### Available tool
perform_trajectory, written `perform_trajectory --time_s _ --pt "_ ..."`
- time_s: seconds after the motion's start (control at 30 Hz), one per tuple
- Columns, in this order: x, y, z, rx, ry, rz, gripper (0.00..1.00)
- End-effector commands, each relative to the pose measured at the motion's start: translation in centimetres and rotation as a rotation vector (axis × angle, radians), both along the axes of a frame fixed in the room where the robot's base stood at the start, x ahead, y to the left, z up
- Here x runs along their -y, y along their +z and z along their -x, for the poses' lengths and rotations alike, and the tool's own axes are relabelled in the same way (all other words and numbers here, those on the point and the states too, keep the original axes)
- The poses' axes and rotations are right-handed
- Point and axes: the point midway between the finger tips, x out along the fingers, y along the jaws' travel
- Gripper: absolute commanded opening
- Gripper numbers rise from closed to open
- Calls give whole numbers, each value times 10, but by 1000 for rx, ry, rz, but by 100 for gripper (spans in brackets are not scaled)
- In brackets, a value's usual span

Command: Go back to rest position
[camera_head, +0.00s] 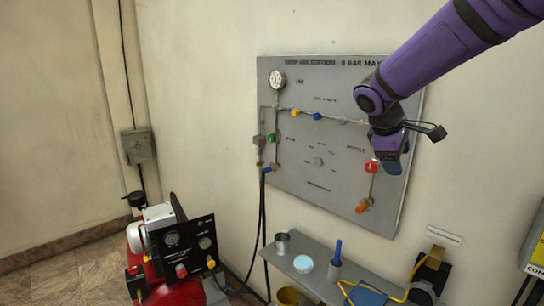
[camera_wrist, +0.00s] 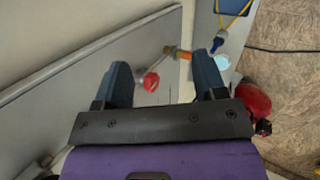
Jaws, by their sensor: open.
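My purple arm reaches in from the upper right in the head view, and my gripper (camera_head: 390,160) is in front of the right side of the grey wall panel (camera_head: 335,210). In the wrist view my gripper (camera_wrist: 165,80) has its two dark blue fingers spread apart. A red knob (camera_wrist: 151,82) shows between the fingers, on the panel side, and looks apart from both. The same red knob (camera_head: 371,167) shows just left of the gripper in the head view. I cannot tell how far it is from the fingers in depth. Nothing is held.
The panel carries a gauge (camera_head: 277,80), pipes and coloured valves, including an orange one (camera_head: 363,206). Below it a grey shelf (camera_head: 310,278) holds a metal cup (camera_head: 282,243) and a blue-handled tool (camera_head: 337,252). A red compressor (camera_head: 180,290) stands at the lower left.

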Motion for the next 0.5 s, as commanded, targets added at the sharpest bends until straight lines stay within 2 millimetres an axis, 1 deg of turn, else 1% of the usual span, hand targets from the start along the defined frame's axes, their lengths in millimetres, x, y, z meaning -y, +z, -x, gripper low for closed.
perform_trajectory --time_s 0.03,0.17,0.2,0.33,0.5 --pt "9 7 16 20 -39 -53 65" --pt "20 17 54 62 -133 -177 65" --pt "23 20 67 77 -162 -213 65" --pt "30 30 106 125 -251 -324 65" --pt "32 38 158 191 -366 -455 65"
